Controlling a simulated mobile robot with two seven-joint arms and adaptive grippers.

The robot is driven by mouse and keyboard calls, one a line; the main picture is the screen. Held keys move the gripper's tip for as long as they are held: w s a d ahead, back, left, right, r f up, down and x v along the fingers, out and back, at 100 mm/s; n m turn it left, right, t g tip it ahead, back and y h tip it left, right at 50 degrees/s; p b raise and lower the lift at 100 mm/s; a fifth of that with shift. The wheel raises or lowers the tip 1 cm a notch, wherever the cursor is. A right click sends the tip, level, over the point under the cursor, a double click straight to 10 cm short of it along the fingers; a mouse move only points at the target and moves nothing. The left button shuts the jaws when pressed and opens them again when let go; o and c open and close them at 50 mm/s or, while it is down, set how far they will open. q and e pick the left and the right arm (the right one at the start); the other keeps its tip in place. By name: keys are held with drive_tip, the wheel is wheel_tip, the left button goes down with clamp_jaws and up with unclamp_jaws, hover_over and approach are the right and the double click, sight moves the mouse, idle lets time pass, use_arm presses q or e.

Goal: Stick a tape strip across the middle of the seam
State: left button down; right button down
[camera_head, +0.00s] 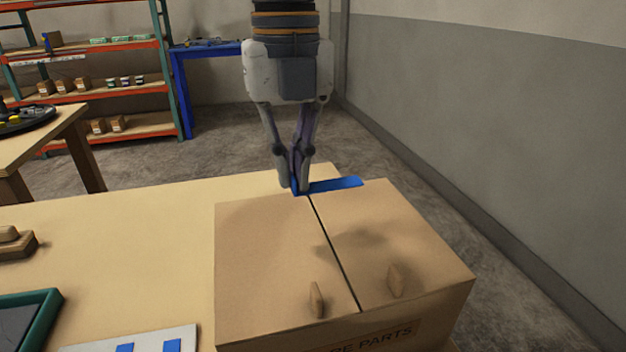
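A closed cardboard box (262,255) stands on the table, with a dark seam (332,250) running between its two top flaps. Each flap has a small tan tab. My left gripper (296,188) points down at the box's far edge, near the far end of the seam. Its fingers are shut on the left end of a blue tape strip (338,185). The strip extends to the right along the far edge; whether it touches the box is not clear. More blue strips (172,346) lie on a white sheet (150,338) at bottom left. My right gripper is not in view.
A green-rimmed tray (50,312) and a brown wooden piece (14,245) sit at the table's left. Shelves (90,95) and a second table (50,135) stand behind; a wall is at right.

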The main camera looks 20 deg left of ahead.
use_arm(q)
drive_tip(key=shift+w+d, duration=0.1)
drive_tip(key=shift+w, duration=0.1)
hover_over(294, 235)
wheel_tip(294, 235, down, 5)
drive_tip(key=shift+f, duration=0.5)
drive_tip(key=shift+f, duration=0.95)
idle(0.9)
drive_tip(key=c, duration=1.7)
unclamp_jaws()
